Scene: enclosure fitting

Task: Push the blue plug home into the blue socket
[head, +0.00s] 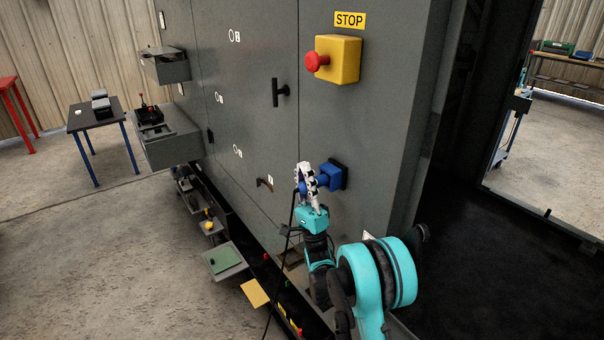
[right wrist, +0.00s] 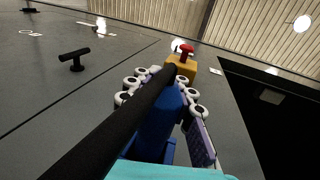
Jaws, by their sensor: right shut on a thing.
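The blue socket (head: 338,174) is a dark blue square fitting on the grey cabinet's front, below the yellow STOP box. My right gripper (head: 307,186) is right in front of it, its white linked fingers shut on the blue plug (head: 302,187). The plug is mostly hidden by the fingers in the head view. In the right wrist view, blue plug body (right wrist: 160,125) shows between the fingers, with a thick black cable crossing in front. The plug is lined up close to the socket; I cannot tell how deep it sits. My left gripper is not in view.
The grey cabinet (head: 250,100) carries a yellow box with a red stop button (head: 338,60) above the socket and a black handle (head: 279,92) to the left. The black cable (head: 287,240) hangs to the floor. A dark opening lies to the right of the cabinet.

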